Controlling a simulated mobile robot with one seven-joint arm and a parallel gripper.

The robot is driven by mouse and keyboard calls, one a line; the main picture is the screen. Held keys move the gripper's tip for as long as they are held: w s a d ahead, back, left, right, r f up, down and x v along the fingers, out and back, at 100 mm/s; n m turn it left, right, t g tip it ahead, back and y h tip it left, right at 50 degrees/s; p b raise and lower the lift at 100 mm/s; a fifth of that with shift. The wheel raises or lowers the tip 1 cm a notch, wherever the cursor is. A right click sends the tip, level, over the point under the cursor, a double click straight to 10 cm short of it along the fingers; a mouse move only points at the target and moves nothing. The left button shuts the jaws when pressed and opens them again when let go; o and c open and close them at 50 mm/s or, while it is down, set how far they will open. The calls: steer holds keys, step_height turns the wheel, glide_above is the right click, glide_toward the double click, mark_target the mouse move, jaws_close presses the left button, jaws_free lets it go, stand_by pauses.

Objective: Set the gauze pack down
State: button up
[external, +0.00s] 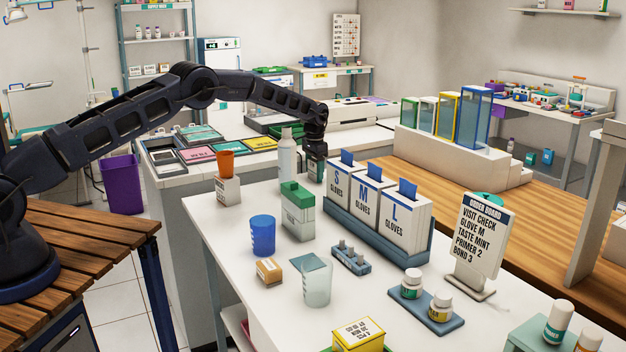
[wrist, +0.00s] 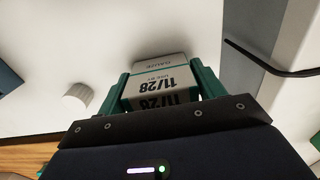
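The gauze pack (wrist: 160,88) is a small white box with a green stripe and the print "GAUZE" and "11/28". In the wrist view it sits between the two green fingers of my gripper (wrist: 163,90), with a finger against each side. In the external view my gripper (external: 316,152) points down at the far end of the white counter, behind the S glove box and right of a tall white bottle. The pack is mostly hidden there. I cannot tell whether its underside touches the surface below.
The white counter (external: 225,235) holds a glove rack (external: 375,232), a tall white bottle (external: 287,158), a green-capped box (external: 298,212), a blue cup (external: 262,235) and an order board (external: 478,240). Trays (external: 215,152) lie on the counter behind. A white round top (wrist: 76,97) is left of the pack.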

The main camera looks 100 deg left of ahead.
mark_target(315, 161)
steer(key=shift+o, duration=1.4)
step_height(315, 161, up, 12)
steer(key=shift+r, duration=0.2)
